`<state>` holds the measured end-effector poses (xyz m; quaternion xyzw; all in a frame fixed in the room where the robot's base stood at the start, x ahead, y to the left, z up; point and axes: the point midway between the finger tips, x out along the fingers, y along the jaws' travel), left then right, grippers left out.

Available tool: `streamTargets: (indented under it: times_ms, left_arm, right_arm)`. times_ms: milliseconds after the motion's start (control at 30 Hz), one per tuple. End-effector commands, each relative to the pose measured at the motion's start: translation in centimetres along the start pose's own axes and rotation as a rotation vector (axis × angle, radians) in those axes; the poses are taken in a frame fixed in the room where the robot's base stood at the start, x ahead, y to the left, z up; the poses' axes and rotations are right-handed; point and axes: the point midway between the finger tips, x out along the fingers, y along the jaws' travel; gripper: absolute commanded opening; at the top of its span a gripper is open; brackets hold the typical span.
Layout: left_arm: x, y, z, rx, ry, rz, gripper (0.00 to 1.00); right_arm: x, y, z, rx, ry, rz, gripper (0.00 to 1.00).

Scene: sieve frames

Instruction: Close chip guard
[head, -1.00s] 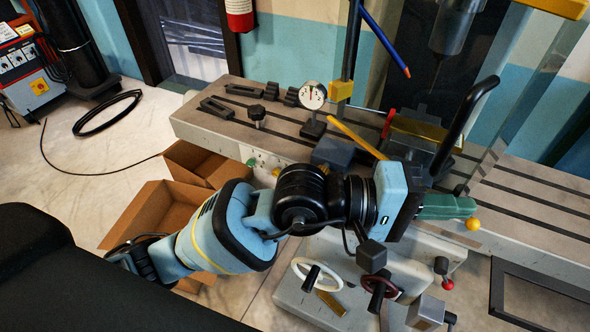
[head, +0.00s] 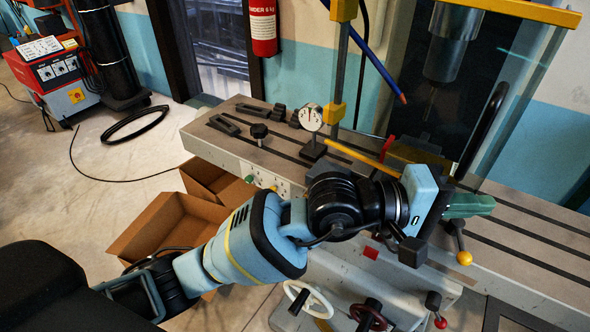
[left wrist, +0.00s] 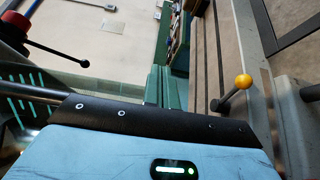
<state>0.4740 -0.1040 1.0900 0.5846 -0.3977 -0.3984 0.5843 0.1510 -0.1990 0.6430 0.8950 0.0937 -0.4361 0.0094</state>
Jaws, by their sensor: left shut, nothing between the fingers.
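The chip guard is a clear panel (head: 545,75) with a yellow top bar (head: 500,12) and a black handle (head: 485,125) on its right side. It stands upright in front of the spindle, beside a grey post with yellow clamps (head: 335,113). My left gripper (head: 445,200) is near the lower end of the handle, above the green vise. It is shut with nothing in it. Its fingertips are hard to make out, and I cannot tell whether it touches the handle. The left wrist view shows mainly its blue and black housing. My right gripper is not in view.
The green vise (head: 470,206) has a crank with a yellow ball (head: 464,258), also in the left wrist view (left wrist: 243,81). A dial gauge (head: 311,118) stands on the slotted table (head: 225,145). Cardboard boxes (head: 165,225) lie below. A blue hose (head: 375,60) hangs near the post.

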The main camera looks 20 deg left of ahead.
Motion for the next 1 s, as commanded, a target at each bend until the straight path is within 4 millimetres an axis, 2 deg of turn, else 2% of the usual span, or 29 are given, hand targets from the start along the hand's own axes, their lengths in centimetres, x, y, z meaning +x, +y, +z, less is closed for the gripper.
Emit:
streamTargets:
  times_ms: [333, 1000]
  left_arm:
    - [1.2, 0.0, -1.4, 0.0, -0.005, 0.0, 0.0]
    - [1.4, 0.0, -1.5, 0.0, -0.006, 0.001, 0.0]
  right_arm:
    - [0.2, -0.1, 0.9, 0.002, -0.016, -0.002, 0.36]
    - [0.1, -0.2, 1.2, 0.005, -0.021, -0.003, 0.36]
